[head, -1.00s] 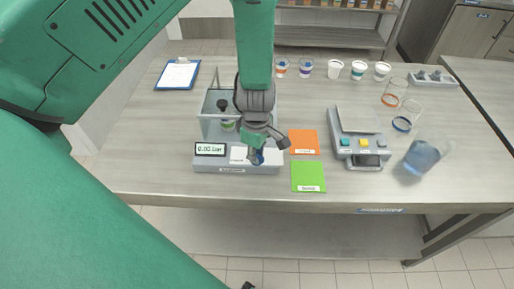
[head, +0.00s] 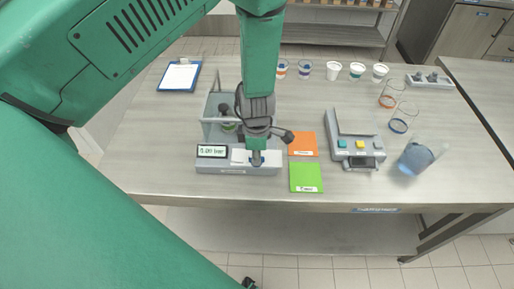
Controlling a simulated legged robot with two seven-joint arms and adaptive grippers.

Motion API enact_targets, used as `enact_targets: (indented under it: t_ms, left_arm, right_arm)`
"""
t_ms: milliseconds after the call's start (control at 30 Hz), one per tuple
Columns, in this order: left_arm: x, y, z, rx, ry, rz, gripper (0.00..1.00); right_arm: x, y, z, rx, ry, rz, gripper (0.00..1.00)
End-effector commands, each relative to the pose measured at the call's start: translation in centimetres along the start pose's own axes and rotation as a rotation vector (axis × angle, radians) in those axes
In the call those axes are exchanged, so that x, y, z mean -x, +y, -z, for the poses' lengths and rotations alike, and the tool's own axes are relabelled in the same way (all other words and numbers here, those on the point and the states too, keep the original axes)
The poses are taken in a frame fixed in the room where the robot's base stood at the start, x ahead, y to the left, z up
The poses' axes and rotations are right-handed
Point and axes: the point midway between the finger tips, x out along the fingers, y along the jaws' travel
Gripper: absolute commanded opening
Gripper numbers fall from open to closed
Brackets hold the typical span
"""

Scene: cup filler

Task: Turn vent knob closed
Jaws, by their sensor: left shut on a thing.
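The grey filler device (head: 212,167) stands on the bench near its front edge, with a small display (head: 212,152) whose digits are too blurred to read surely. A clear-walled chamber (head: 210,117) with a dark round-topped part (head: 224,109) stands at its back left. My left gripper (head: 257,153) reaches down from above over the device's front right, its fingers shut on the vent knob. The gripper hides most of the knob, so I cannot tell its angle. My right gripper is not in view.
Orange (head: 303,145) and green (head: 306,178) cards lie just right of the device. Beyond them stand a scale (head: 352,150) and a tilted-looking jug of blue liquid (head: 416,158). Several cups stand at the back; a clipboard (head: 180,75) lies back left.

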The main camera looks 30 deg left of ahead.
Motion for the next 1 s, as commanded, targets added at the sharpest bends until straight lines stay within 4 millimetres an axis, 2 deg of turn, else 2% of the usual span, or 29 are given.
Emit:
enact_targets:
  t_ms: [233, 267, 300, 667, 867, 1000]
  left_arm:
    - [0.1, 0.4, -0.2, 0.004, -0.003, -0.009, 0.0]
    - [0.1, 0.4, -0.2, 0.004, -0.003, -0.009, 0.18]
    - [0.1, 0.4, -0.2, 0.004, -0.004, -0.008, 0.31]
    - [0.3, 0.1, -0.1, 0.001, -0.002, -0.004, 0.31]
    - [3.1, 0.2, -0.1, 0.0, -0.002, -0.007, 0.31]
    - [6.2, 0.3, -0.2, 0.0, -0.002, -0.009, 0.31]
  right_arm:
    - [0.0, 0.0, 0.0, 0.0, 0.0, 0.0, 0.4]
    - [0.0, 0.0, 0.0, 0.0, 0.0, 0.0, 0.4]
    - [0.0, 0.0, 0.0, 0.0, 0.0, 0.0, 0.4]
    - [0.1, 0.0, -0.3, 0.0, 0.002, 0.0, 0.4]
    - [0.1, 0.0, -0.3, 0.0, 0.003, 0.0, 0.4]
    - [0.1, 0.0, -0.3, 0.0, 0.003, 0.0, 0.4]
